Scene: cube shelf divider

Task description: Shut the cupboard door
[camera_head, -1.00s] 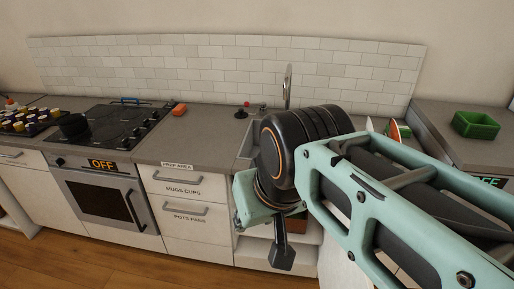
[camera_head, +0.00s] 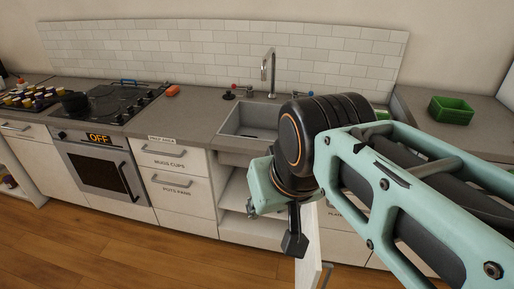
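The cupboard under the sink stands open, with its pale inside shelf (camera_head: 238,192) showing. Its white door (camera_head: 309,255) is swung out towards me and seen nearly edge-on, with a dark handle (camera_head: 327,275) low on its right side. My gripper (camera_head: 294,246) hangs down in front of the opening, just left of the door in the picture. I cannot tell whether it touches the door. Its fingers show as one dark shape, so their opening is unclear. My arm hides the door's upper part and hinge side.
The sink (camera_head: 250,121) with its tall tap (camera_head: 269,68) is set in the grey counter. Closed drawers (camera_head: 182,187) and an oven (camera_head: 105,178) stand to the left. A green bin (camera_head: 451,110) sits on the right counter. The wooden floor (camera_head: 130,250) is clear at front left.

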